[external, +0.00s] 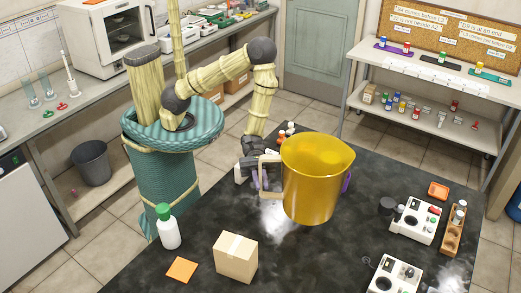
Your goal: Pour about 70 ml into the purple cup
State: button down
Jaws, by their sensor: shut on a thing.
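A large golden-yellow jug (312,185) hangs upright over the dark bench, with a pale square handle on its left side. My gripper (262,172) is at that handle and shut on it. I cannot tell whether the jug touches the bench, and its contents cannot be made out. A small purple piece (347,182) shows at the jug's right edge. It may be part of the purple cup, the rest of which would be hidden behind the jug.
The dark bench (215,215) carries a white bottle with a green cap (168,227), a cardboard box (236,257) and an orange square (182,269) at front left. White devices (415,220) and a wooden rack (454,228) stand at right. Small bottles (287,131) stand behind the jug.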

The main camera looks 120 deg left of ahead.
jog(key=shift+w+d+f+n+t+y, duration=0.1)
jog(key=shift+d+f+n+t+y, duration=0.2)
jog(key=shift+f+t+y, duration=0.15)
notch_tip(320, 180, down, 7)
jog(key=s+n+t+y, duration=0.1)
jog(key=n+t+y, duration=0.3)
jog(key=y, duration=0.3)
jog(key=shift+d+f+n, duration=0.15)
jog(key=shift+f+n, duration=0.05)
jog(key=shift+n, duration=0.5)
jog(key=shift+s, duration=0.15)
